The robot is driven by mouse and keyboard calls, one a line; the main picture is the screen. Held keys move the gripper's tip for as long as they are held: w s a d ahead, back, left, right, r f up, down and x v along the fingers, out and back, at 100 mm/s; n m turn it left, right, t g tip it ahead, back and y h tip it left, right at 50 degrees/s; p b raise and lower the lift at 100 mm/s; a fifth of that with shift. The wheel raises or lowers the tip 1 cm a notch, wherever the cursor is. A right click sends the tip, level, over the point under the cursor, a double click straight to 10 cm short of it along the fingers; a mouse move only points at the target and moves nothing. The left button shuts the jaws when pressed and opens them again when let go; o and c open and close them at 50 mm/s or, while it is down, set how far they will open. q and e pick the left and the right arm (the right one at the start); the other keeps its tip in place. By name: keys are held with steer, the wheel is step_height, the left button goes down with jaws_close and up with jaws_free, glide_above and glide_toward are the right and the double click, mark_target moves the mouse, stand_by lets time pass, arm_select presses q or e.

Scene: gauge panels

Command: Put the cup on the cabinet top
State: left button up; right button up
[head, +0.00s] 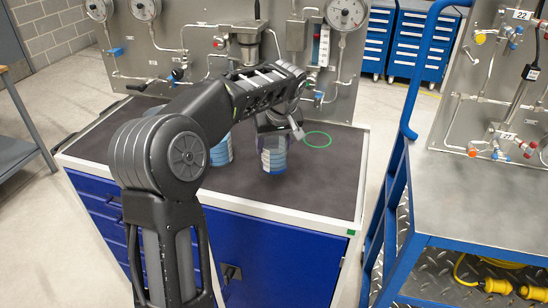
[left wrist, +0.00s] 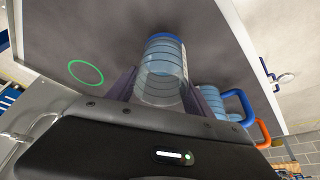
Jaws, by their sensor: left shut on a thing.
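A clear, blue-banded cup (head: 273,160) is in my left gripper (head: 275,140), above or on the dark cabinet top (head: 318,185); I cannot tell whether its base touches. In the left wrist view the cup (left wrist: 162,68) sits between the two fingers of the left gripper (left wrist: 158,88), which are shut on it. A green ring (head: 317,139) is marked on the cabinet top, just right of the cup, and it also shows in the left wrist view (left wrist: 86,72). My right gripper is not in view.
A second blue-banded vessel (head: 221,151) stands left of the held cup, partly behind my arm. A gauge panel (head: 345,70) rises along the cabinet's back edge. A blue trolley (head: 480,195) stands to the right. The cabinet top's front right is clear.

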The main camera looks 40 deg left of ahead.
mark_target(274, 156)
arm_select(q)
steer(key=shift+f, duration=0.15)
steer(key=shift+f, duration=1.8)
steer(key=shift+f, duration=0.2)
steer(key=o, duration=1.4)
steer(key=shift+o, duration=0.2)
steer(key=shift+r, duration=0.1)
steer(key=shift+r, duration=0.15)
steer(key=v, duration=1.2)
steer(key=shift+b, duration=0.35)
